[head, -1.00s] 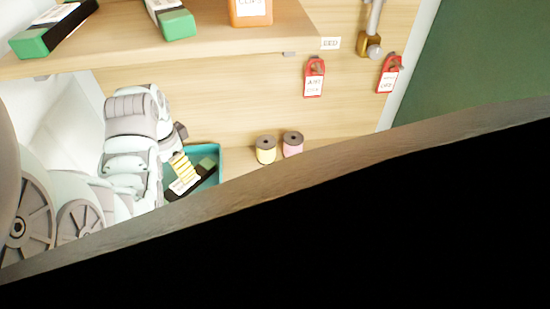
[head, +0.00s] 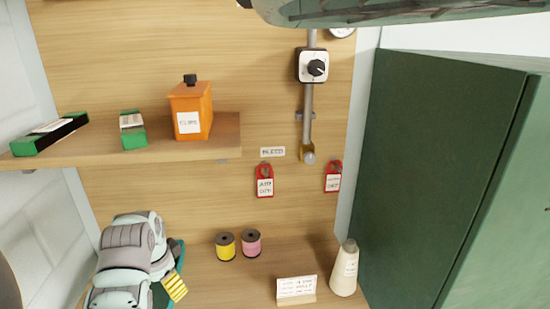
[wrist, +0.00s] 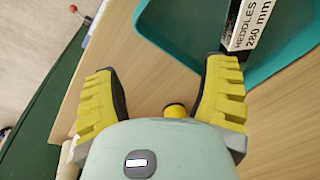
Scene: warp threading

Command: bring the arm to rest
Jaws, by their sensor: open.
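My gripper (head: 174,287) is at the lower left of the head view, its yellow fingers by the edge of a teal tray. In the wrist view my gripper (wrist: 162,70) has its two yellow fingers wide apart with nothing held between them. The teal tray (wrist: 178,38) lies beyond the fingertips, with a box labelled HEDDLES 280 mm (wrist: 243,28) at it. A small round yellow thing (wrist: 175,110) shows between the finger bases; I cannot tell whether it is a spool. My arm hides most of the tray in the head view.
A yellow spool (head: 225,247) and a pink spool (head: 251,243) stand on the wooden table. A card stand (head: 296,290) and cream bottle (head: 345,270) are to the right. A shelf (head: 170,152) overhangs at left, holding an orange box (head: 190,110). A green panel (head: 430,170) stands right.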

